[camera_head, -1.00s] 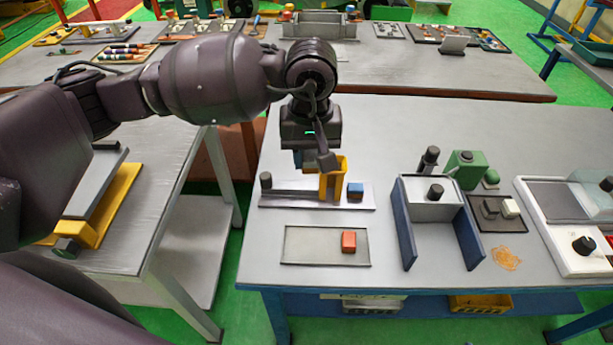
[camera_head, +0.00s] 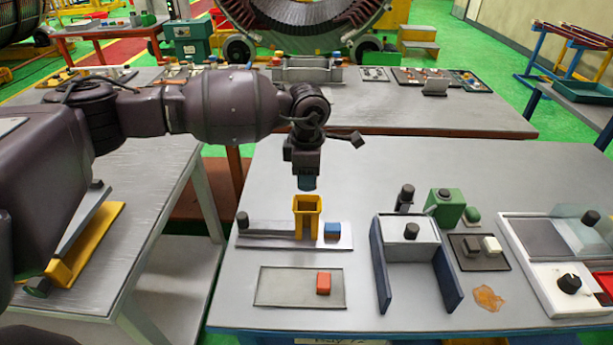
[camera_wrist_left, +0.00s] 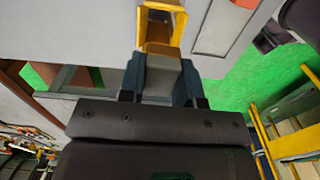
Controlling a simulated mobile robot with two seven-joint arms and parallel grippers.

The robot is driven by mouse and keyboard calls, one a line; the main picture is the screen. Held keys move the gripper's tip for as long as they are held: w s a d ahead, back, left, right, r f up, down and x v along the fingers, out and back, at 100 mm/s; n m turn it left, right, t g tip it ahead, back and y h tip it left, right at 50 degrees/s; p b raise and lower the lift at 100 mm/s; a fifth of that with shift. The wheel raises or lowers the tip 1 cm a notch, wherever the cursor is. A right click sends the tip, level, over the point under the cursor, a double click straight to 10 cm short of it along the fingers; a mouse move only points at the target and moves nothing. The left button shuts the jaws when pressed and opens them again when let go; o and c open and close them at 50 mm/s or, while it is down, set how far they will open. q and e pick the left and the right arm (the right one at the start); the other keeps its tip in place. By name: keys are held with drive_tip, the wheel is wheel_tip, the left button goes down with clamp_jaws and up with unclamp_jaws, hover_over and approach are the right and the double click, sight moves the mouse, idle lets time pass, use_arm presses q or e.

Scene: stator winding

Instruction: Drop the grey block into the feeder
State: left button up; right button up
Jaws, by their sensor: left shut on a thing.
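The yellow feeder (camera_head: 299,218), an upright open-topped box with a front slot, stands on a grey base strip (camera_head: 265,240) on the near table. Its yellow rim (camera_wrist_left: 181,28) also shows at the top of the left wrist view. My left gripper (camera_head: 307,183) points down just above and behind the feeder, apart from it in the head view. It is shut on the grey block (camera_wrist_left: 163,77), which sits between the dark teal fingers in the left wrist view. In the head view the fingers hide the block. My right gripper is not in view.
A blue block (camera_head: 332,230) sits right of the feeder and a black knob (camera_head: 242,220) left of it. In front lies a tray (camera_head: 285,287) with a red block (camera_head: 323,283). A blue-sided fixture (camera_head: 380,265) stands to the right.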

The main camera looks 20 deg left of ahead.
use_arm(q)
drive_tip(key=shift+f, duration=0.55)
drive_tip(key=shift+f+b, duration=0.55)
drive_tip(key=shift+f, duration=0.15)
drive_tip(key=shift+f+b, duration=0.35)
drive_tip(key=shift+f, duration=0.4)
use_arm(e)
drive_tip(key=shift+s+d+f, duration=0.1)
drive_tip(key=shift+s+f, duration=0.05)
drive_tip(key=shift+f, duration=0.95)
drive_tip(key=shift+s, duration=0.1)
use_arm(q)
drive_tip(key=shift+f, duration=0.1)
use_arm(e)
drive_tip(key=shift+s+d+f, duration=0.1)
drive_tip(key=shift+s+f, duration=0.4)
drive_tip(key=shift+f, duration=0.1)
use_arm(q)
drive_tip(key=shift+f, duration=0.2)
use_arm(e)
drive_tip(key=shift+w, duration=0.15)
